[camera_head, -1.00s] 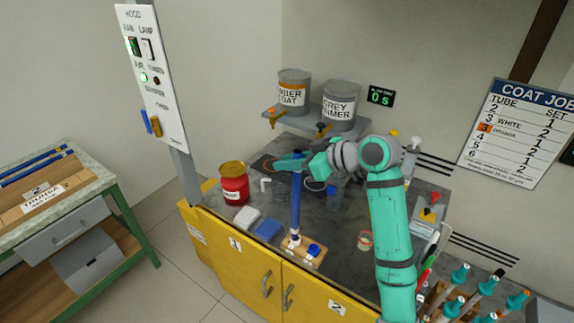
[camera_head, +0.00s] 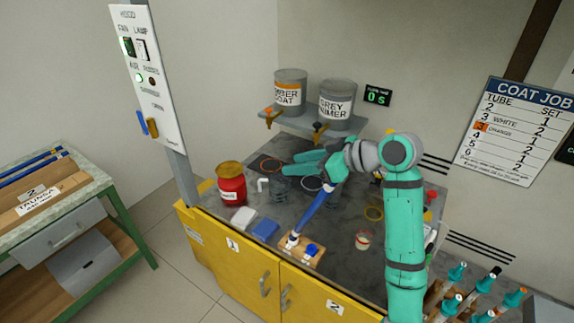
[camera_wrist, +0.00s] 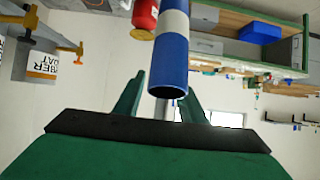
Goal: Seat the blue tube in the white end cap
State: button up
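The blue tube (camera_head: 312,214) stands tilted, its top leaning right and its foot at the white end cap (camera_head: 291,241). The cap sits on a small wooden block (camera_head: 300,256) beside a blue cap (camera_head: 312,249). I cannot tell whether the foot is fully inside the cap. My gripper (camera_head: 291,163) is just above the tube's upper end, its fingers spread and pointing left. In the wrist view, the tube (camera_wrist: 172,65) with its white band shows its hollow blue end towards me, close to the parted fingers (camera_wrist: 158,98). The tube seems not gripped.
A red jar (camera_head: 231,184) and white and blue pads (camera_head: 265,230) lie left of the block. The amber (camera_head: 290,92) and grey (camera_head: 337,104) tanks are on a shelf behind. A tube rack is at bottom right.

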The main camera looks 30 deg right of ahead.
jog(key=v, duration=0.6)
jog(key=shift+s+r, duration=0.2)
jog(key=shift+s, duration=0.1)
jog(key=shift+d, duration=0.1)
dwell(0.4)
